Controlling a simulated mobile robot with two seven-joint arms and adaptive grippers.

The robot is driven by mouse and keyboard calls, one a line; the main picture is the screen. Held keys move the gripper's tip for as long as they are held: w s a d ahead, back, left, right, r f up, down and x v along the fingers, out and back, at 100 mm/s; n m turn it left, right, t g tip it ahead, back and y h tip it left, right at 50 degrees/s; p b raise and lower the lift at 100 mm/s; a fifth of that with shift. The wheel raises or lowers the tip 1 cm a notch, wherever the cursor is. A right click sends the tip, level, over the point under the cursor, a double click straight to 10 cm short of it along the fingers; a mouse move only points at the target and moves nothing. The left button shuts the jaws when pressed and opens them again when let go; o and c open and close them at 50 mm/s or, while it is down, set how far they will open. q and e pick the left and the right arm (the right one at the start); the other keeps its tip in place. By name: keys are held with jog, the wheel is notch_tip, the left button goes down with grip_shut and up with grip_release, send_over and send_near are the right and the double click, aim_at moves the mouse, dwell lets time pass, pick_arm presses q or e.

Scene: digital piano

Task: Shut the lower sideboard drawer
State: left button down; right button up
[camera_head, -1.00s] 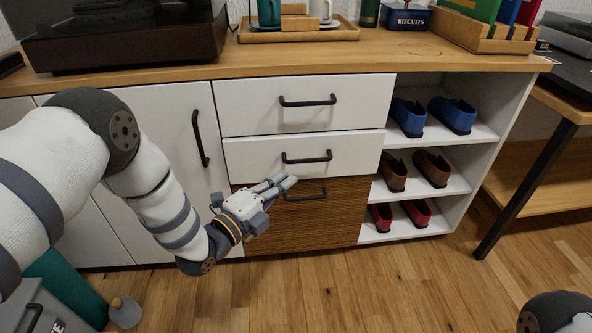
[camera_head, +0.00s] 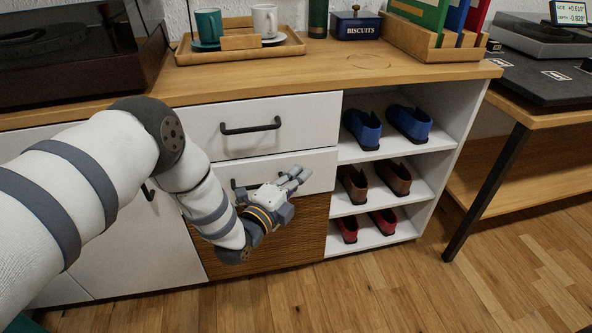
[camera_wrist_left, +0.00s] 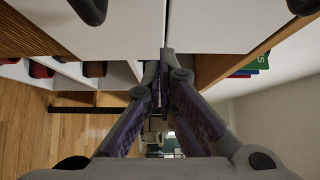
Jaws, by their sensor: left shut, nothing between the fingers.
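The lower sideboard drawer (camera_head: 322,168) is a white front below the upper drawer (camera_head: 305,106). It looks flush or nearly flush with the sideboard; a small gap is hard to judge. My left gripper (camera_head: 303,173) is shut and empty in front of its right half, hiding part of the front and much of its dark handle (camera_head: 238,184). In the left wrist view, my closed fingertips (camera_wrist_left: 166,62) are close to the seam beside the lower drawer front (camera_wrist_left: 125,30); contact cannot be told. My right gripper is out of view.
A woven brown front (camera_head: 312,232) is below the drawer. Open shelves with blue shoes (camera_head: 409,122), brown shoes and red shoes stand to the right. The wooden top (camera_head: 330,76) carries a tray and a biscuit tin (camera_head: 356,27). A table leg (camera_head: 487,190) stands farther right.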

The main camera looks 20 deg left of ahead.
aim_at(298, 156)
pick_arm(q)
jog(key=shift+w+a, duration=1)
jog(key=shift+w, duration=0.3)
jog(key=shift+w+a+b, duration=0.55)
jog(key=shift+w+b, duration=0.05)
jog(key=shift+w, duration=0.2)
jog(key=shift+r, duration=0.1)
